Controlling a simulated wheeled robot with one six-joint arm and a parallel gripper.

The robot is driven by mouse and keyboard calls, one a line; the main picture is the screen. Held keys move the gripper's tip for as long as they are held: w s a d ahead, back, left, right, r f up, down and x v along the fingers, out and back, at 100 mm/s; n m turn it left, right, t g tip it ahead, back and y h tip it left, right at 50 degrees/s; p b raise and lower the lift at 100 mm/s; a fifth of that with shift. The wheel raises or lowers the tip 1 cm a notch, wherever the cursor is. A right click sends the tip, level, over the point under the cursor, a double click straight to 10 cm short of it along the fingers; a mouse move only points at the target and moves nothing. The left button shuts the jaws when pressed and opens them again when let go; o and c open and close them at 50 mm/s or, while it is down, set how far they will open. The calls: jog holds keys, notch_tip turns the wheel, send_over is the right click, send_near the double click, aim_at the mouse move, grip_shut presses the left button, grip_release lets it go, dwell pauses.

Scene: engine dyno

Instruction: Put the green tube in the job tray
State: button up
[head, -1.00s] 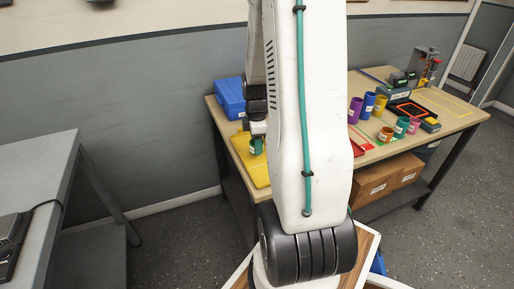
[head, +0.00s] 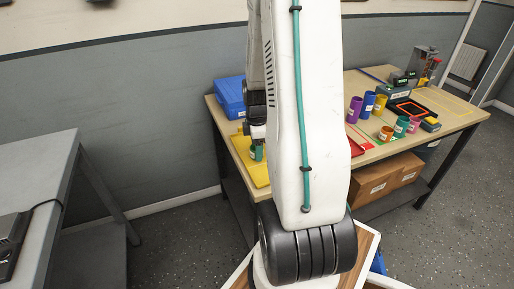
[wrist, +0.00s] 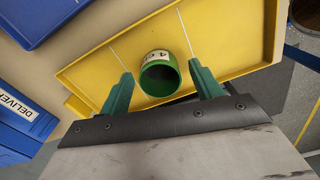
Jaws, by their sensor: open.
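The green tube (wrist: 160,54) has a white label with a 4 on it. It is in a yellow tray (wrist: 232,64) with thin white lines, its open end facing the wrist camera. My gripper (wrist: 160,69) is open, with one green finger on each side of the tube and visible gaps between. In the head view, my gripper (head: 256,150) is low over the yellow tray (head: 240,146) at the table's left end. There the green of the tube and fingers cannot be told apart. My arm hides the middle of the table.
A blue box (head: 230,96) stands behind the yellow tray. A blue piece labelled DELIVER (wrist: 22,112) is at the wrist view's left. Right of my arm are several coloured tubes, including another green one (head: 401,127), and a device (head: 398,90). A grey table (head: 35,180) stands at left.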

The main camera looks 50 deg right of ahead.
notch_tip(320, 180, up, 12)
jog(key=f, duration=0.1)
jog(key=a+r+m, duration=0.2)
jog(key=a+r, duration=0.3)
jog(key=a, duration=0.3)
jog(key=a+r+m, duration=0.2)
jog(key=a+r, duration=0.3)
jog(key=a, duration=0.3)
jog(key=s+a+r+m, duration=0.2)
jog(key=s+a, duration=0.4)
jog(key=a, duration=0.1)
jog(key=s+a+r+m+t, duration=0.1)
jog(key=s+a+r+m, duration=0.1)
jog(key=s+a, duration=0.4)
jog(key=shift+s+a+m, duration=0.35)
jog(key=shift+a+m, duration=0.25)
